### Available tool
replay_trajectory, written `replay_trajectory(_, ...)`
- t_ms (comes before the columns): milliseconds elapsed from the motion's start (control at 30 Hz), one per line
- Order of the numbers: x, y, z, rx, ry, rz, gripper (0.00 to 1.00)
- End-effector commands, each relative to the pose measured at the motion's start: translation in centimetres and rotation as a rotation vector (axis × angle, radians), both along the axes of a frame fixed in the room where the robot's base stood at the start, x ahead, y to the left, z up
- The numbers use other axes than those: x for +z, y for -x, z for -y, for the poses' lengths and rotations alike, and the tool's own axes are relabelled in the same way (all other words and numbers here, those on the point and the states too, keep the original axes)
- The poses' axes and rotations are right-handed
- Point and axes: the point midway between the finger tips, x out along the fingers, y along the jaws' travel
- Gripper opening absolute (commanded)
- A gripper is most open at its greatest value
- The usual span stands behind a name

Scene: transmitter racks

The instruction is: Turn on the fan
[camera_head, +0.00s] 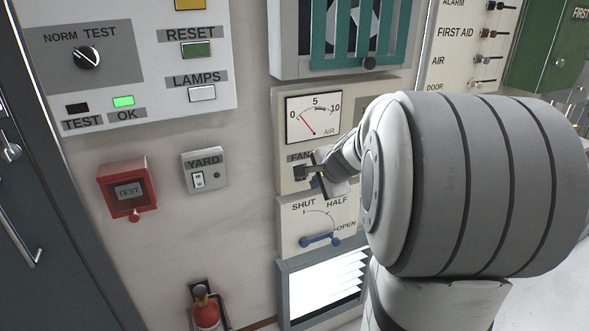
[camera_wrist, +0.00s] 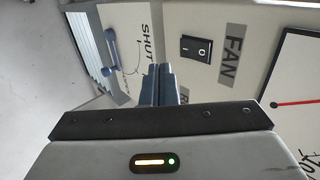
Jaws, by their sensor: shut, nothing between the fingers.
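The black fan rocker switch (camera_wrist: 196,49) is on a pale panel beside the FAN label (camera_wrist: 232,60) in the wrist view. White marks show on its face; I cannot tell which side is pressed. My gripper (camera_wrist: 163,72) is shut and empty. Its fingertips appear beside the switch, toward the SHUT label, and I cannot tell whether they touch the panel. In the head view my gripper (camera_head: 314,172) is in front of the panel just below the FAN label (camera_head: 298,157) and partly covers that area. The fan sits behind a teal grille (camera_head: 345,38) above.
A dial gauge (camera_head: 313,117) above the label has its red needle near 0. A blue lever (camera_head: 320,240) for SHUT, HALF and OPEN is below, over a louvred vent (camera_head: 322,288).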

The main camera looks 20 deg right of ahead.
Motion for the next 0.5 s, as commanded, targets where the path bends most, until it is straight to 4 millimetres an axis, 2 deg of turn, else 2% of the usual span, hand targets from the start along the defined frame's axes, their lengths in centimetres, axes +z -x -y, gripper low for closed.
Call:
replay_trajectory(100,-2.0,-1.7,-0.2,0.001,-0.003,-0.003,0.0)
replay_trajectory(133,-1.5,-2.3,-0.1,0.001,-0.001,-0.001,0.0)
replay_trajectory(300,-1.7,-4.4,-0.2,0.002,-0.001,0.0,0.0)
replay_trajectory(500,-1.9,-5.4,-0.2,0.0,0.0,0.001,0.0)
